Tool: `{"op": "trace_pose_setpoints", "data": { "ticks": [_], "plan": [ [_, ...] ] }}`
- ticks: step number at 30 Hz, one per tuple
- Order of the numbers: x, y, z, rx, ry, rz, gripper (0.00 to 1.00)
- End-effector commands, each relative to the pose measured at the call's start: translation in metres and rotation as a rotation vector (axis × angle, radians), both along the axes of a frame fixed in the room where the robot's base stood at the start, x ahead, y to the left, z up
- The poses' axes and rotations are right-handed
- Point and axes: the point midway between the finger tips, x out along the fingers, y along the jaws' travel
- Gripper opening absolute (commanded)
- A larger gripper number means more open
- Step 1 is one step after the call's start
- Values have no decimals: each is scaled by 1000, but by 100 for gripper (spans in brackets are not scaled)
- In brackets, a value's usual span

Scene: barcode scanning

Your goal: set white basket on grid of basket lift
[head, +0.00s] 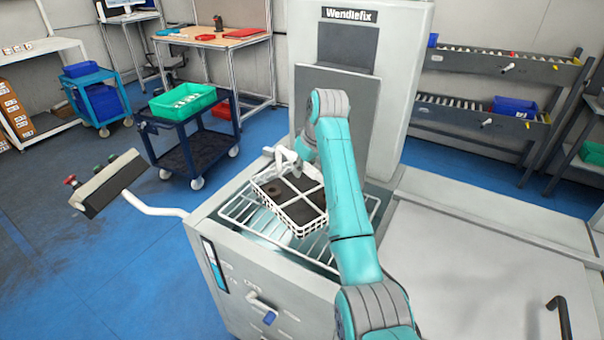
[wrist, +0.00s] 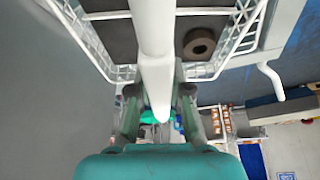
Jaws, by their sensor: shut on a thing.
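The white basket (head: 262,199) is a wire-walled tray with dark compartments; it is over the grid, turned at an angle to its bars. I cannot tell whether it touches the grid. My gripper is shut on the white bar of the basket in the wrist view (wrist: 159,95), with a finger on each side. The basket's rim shows at the top of that view (wrist: 240,45), with a brown ring-shaped part (wrist: 199,44) in one compartment. The wire grid of the basket lift (head: 237,213) shows around the basket; my arm hides its right part.
The grey-white machine (head: 395,60) marked Wendlefix stands behind the lift, with a flat white cover (head: 490,250) at right. A control box (head: 105,183) juts out at left. A dark cart (head: 205,150) with a green crate (head: 183,102) stands behind left. Blue floor is clear at left.

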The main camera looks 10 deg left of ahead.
Motion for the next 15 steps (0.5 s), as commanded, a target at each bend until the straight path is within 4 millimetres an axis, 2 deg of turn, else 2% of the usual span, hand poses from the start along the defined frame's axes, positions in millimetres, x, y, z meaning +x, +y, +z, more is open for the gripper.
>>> {"op": "trace_pose_setpoints", "data": {
  "ticks": [6, 15],
  "plan": [
    [0, 0, -24, 1, 0, -1, 0],
    [1, -1, -25, 2, -3, 0, 0]
  ]
}}
